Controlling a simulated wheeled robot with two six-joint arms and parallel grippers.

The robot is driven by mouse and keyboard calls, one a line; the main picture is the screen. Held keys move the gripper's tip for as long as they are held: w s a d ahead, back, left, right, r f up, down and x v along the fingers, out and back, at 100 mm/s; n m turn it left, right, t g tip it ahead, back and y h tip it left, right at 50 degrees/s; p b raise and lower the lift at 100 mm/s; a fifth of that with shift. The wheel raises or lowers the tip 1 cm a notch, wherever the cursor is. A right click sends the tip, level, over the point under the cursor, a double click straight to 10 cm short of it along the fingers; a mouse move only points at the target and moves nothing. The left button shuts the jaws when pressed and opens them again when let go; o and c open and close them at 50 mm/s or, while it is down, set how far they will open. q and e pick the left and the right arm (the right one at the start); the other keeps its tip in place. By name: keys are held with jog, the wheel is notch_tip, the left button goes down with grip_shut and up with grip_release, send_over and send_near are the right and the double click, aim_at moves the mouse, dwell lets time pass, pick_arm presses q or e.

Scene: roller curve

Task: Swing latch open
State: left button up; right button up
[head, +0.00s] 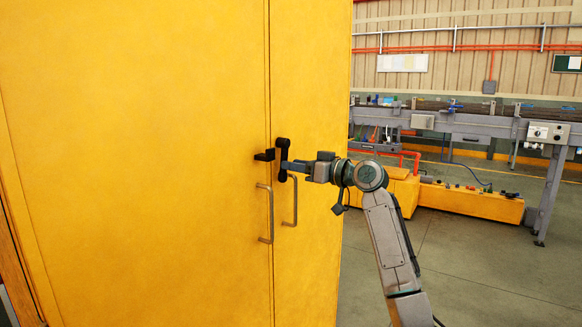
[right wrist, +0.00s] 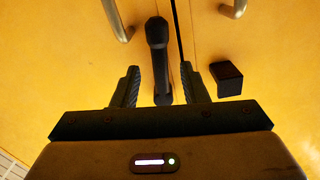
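The black latch (head: 283,150) is a bar with rounded ends on the right door of a yellow cabinet. It stands upright, beside the door seam. A small black catch block (head: 264,155) sits just left of it on the other door. My right gripper (head: 288,165) reaches in from the right at the latch. In the right wrist view, the latch (right wrist: 156,38) runs between the two spread fingers (right wrist: 160,72), with a visible gap on each side. The catch block (right wrist: 227,78) lies outside the right-hand finger there. My left gripper is in neither view.
Two metal pull handles (head: 270,213) (head: 295,200) flank the seam just below the latch, close to the gripper. The yellow cabinet doors (head: 140,150) fill the left. Open floor (head: 465,270) lies to the right, with a grey roller conveyor (head: 470,124) behind.

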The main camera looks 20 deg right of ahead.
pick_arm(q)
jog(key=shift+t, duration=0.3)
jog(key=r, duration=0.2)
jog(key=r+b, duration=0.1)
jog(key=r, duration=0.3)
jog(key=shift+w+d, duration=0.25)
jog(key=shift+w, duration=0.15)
pick_arm(e)
jog(key=v, duration=0.9)
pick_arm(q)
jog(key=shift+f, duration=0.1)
pick_arm(e)
jog(key=shift+w, duration=0.1)
